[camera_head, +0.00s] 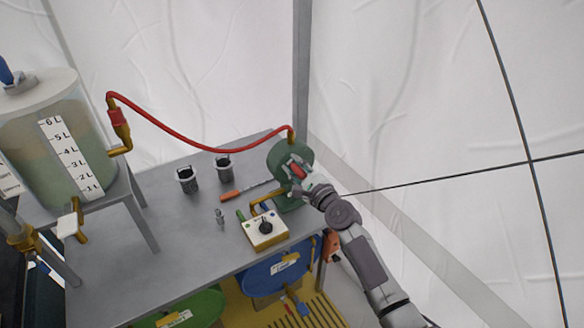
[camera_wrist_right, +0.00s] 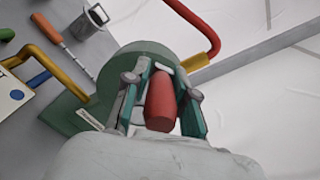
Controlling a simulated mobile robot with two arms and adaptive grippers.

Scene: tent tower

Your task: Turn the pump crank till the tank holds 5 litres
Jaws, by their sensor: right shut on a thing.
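The green pump (camera_head: 290,155) stands at the far right corner of the grey table. My right gripper (camera_head: 302,178) is shut on the red crank handle (camera_wrist_right: 160,102) of the pump, with a finger on each side of it. The clear tank (camera_head: 35,165) stands on a raised stand at the left, with a white litre scale (camera_head: 70,158) marked up to 6 L. Murky greenish liquid shows behind the scale up to its upper marks; I cannot read the exact level. My left gripper is not in view.
A red hose (camera_head: 200,146) runs from pump to tank. Two metal cups (camera_head: 188,181), an orange-handled screwdriver (camera_head: 230,196) and a white box with a black knob (camera_head: 266,232) are on the table. Blue (camera_head: 270,277) and green barrels sit below. White tent wall closes the right side.

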